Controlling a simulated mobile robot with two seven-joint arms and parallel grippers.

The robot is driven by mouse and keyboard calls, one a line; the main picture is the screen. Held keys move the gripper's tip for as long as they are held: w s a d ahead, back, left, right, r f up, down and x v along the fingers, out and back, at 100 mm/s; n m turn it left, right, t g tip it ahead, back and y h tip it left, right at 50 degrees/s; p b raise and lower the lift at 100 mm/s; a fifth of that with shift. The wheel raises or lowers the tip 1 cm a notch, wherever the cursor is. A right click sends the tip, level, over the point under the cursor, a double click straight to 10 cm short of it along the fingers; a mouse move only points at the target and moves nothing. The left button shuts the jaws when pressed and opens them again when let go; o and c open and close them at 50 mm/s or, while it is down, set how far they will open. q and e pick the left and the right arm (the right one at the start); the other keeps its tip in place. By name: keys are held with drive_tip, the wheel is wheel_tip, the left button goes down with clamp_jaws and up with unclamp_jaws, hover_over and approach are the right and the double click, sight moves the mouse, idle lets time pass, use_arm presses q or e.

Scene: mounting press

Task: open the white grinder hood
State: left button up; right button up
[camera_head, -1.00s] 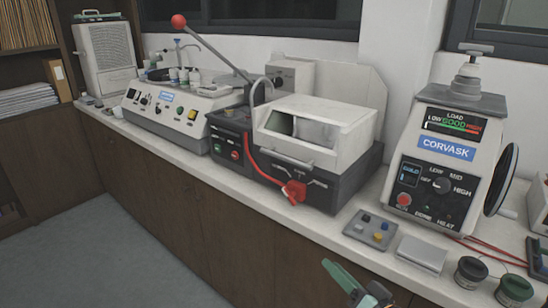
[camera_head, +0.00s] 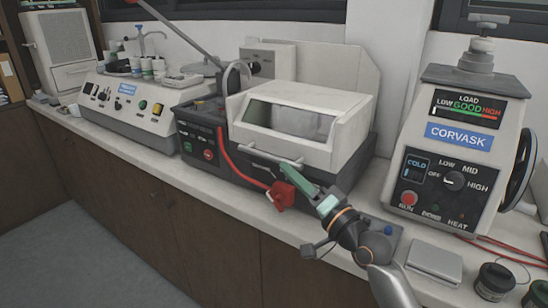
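The white grinder hood (camera_head: 330,108) sits lowered over the dark grinder base (camera_head: 225,165), with a window in its sloping front. A thin pale handle bar (camera_head: 268,153) runs along its lower front edge. My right gripper (camera_head: 292,173) reaches in from the lower right. Its green fingertips are close to the right end of the bar, just above the red knob. Whether they touch the bar, and how far apart they are, I cannot tell. My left gripper is not in view.
A red knob (camera_head: 282,194) and red hose (camera_head: 235,168) are at the grinder's front. A long lever with a grey arm (camera_head: 190,40) rises behind. The mounting press (camera_head: 455,150) stands to the right. A grey box (camera_head: 434,262) and jars (camera_head: 493,283) lie at the counter's front right.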

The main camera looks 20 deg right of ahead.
sight(274, 159)
drive_tip(key=x, duration=0.6)
drive_tip(key=shift+w+a, duration=0.1)
drive_tip(key=shift+w, duration=0.1)
drive_tip(key=shift+c, duration=0.3)
clamp_jaws()
idle(0.9)
